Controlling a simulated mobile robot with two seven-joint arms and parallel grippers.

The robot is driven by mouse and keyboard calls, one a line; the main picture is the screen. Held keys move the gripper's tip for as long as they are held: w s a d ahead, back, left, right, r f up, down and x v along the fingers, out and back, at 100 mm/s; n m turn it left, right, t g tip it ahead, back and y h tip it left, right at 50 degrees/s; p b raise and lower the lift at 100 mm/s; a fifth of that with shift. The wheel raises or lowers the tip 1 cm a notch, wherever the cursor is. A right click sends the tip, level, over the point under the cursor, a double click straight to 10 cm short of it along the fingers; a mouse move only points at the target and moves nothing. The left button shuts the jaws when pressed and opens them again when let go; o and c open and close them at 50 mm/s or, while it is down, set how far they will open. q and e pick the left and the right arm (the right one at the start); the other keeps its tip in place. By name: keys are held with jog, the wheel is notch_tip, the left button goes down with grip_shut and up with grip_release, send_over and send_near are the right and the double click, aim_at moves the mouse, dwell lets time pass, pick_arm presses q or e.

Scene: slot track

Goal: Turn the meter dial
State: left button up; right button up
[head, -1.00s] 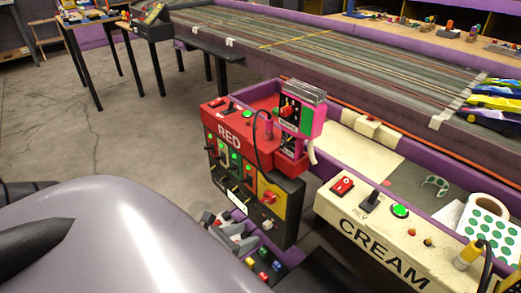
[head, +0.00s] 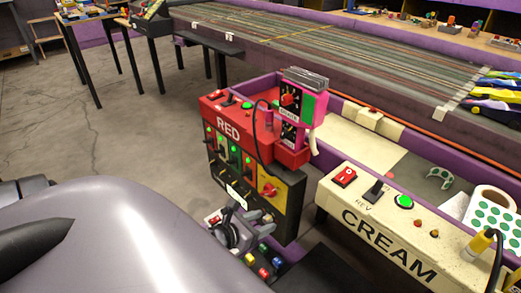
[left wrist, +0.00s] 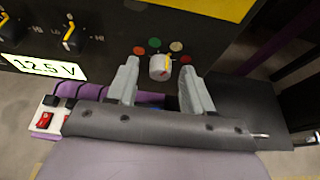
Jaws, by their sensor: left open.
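A small silver-white dial (left wrist: 160,67) with a yellow pointer sits on the lower front of a black panel, in the left wrist view. Green, red, cream and other coloured dots arc above it. A lit display reading 12.5 V (left wrist: 45,67) is left of it. My left gripper (left wrist: 159,72) is open, its two grey fingers on either side of the dial; whether they touch it I cannot tell. In the head view the left gripper (head: 247,214) is low at the front of the black panel (head: 288,218) under the red RED box (head: 225,126). My right gripper is not in view.
A pink meter (head: 301,105) with a red knob stands on the red box. A yellow plate with a red knob (head: 270,190) is above my gripper. The cream CREAM box (head: 398,240) stands to the right. Open floor lies to the left.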

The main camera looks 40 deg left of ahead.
pick_arm(q)
grip_shut()
